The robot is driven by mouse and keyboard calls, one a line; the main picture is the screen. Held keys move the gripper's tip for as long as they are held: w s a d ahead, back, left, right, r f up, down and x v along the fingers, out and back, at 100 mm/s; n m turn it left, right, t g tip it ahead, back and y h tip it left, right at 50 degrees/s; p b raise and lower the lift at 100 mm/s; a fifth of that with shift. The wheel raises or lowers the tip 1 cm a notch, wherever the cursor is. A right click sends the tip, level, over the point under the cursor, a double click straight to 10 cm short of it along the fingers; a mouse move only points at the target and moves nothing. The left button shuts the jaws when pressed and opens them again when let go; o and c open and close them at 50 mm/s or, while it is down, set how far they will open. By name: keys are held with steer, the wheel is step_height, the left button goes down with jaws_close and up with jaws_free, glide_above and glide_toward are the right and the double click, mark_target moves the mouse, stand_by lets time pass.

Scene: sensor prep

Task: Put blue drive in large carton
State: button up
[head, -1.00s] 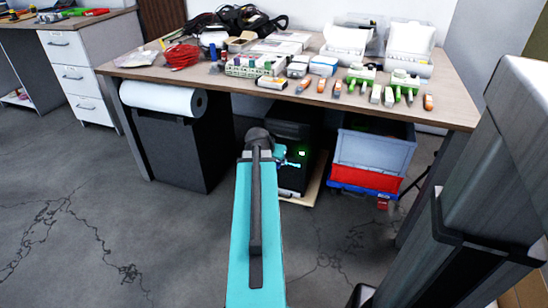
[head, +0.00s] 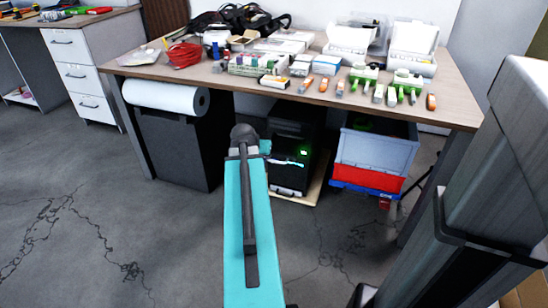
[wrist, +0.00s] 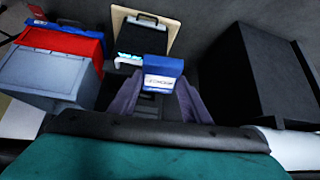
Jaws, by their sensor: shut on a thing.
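In the wrist view, the blue drive (wrist: 164,68), a blue block with a white label, sits between the tips of my gripper (wrist: 158,88). My gripper is shut on it. In the head view, my own arm hides most of the gripper and the drive, low in front of the table. Two white boxes with raised lids stand at the back right of the tabletop, a left one (head: 345,53) and a right one (head: 408,62). I cannot tell whether either is the large carton.
The table (head: 136,72) holds several small parts and a red cable coil (head: 184,56). Below it are a dark bin (head: 178,150) with a paper roll (head: 165,97), a black computer tower (head: 291,150) and a grey crate (head: 374,152) over a red one (head: 366,179). Open floor lies in front.

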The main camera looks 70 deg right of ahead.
steer(key=w+a+r+n+t+y, duration=0.1)
steer(key=w+a+r+n+t, duration=0.2)
steer(key=w+a, duration=1.1)
steer(key=w+a+r+n+t+y, duration=0.1)
steer(key=w+a+r+n+y, duration=0.3)
steer(key=w+a, duration=1)
steer(key=w+a+r+n, duration=0.2)
steer(key=w+a+n, duration=0.1)
steer(key=a, duration=0.8)
steer(key=w+a+r+n+t+y, duration=0.1)
steer(key=w+a, duration=0.4)
steer(key=a, duration=0.7)
steer(key=w+a+r+n+t+y, duration=0.1)
steer(key=w+a+r+n, duration=0.2)
steer(key=a, duration=0.8)
steer(key=shift+w+a+n, duration=0.35)
steer(key=shift+w+n, duration=0.65)
steer(key=shift+w, duration=0.05)
